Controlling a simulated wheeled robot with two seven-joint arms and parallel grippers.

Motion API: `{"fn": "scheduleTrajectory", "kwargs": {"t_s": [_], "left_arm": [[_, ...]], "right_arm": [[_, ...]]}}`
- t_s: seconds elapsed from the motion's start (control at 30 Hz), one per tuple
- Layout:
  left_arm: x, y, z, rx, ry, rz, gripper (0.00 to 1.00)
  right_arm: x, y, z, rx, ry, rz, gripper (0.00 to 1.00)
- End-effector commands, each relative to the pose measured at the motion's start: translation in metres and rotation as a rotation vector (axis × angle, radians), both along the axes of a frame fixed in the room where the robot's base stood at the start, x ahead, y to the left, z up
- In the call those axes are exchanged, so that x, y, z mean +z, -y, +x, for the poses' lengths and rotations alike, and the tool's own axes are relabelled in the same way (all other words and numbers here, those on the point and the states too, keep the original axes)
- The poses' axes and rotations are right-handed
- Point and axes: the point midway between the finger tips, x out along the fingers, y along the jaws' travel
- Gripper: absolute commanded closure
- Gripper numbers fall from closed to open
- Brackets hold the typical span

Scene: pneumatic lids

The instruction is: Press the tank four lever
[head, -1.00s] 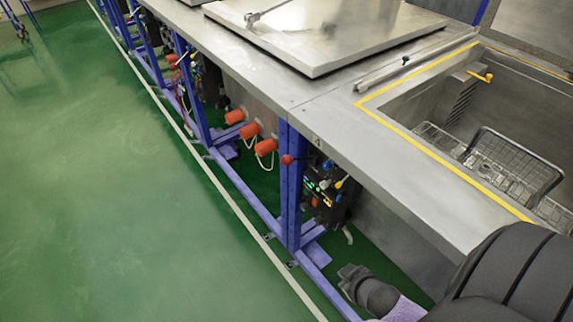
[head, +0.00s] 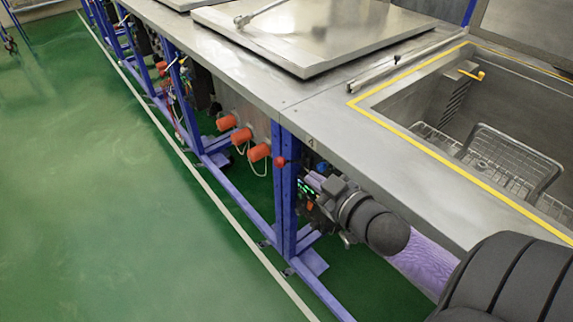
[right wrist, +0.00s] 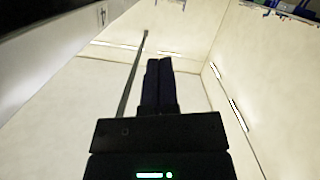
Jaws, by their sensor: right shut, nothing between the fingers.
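Tank four (head: 420,100) is the open steel basin at the right of the head view, with a small "4" mark (head: 310,142) on its front edge. Under that edge, beside the blue post, is a dark valve unit (head: 303,200) with small green lights. A red ball knob (head: 280,162) shows at the post. My right gripper (head: 314,181) is shut and empty, pointing left in front of the valve unit. It hides most of the unit and its levers; I cannot tell whether it touches one. The shut fingers also show in the right wrist view (right wrist: 160,85).
A blue frame post (head: 284,195) stands close left of the gripper. Several orange plugs (head: 241,136) hang further left under the bench. A closed steel lid (head: 310,35) covers the neighbouring tank. The green floor (head: 120,220) at left is clear.

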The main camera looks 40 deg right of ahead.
Motion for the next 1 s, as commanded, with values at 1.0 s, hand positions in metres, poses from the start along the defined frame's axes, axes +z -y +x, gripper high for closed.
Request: {"fn": "scheduleTrajectory", "kwargs": {"t_s": [1.0], "left_arm": [[-0.054, -0.029, -0.029, -0.002, -0.074, 0.051, 0.41]], "right_arm": [[-0.05, 0.007, 0.107, 0.001, -0.002, -0.001, 1.0]]}}
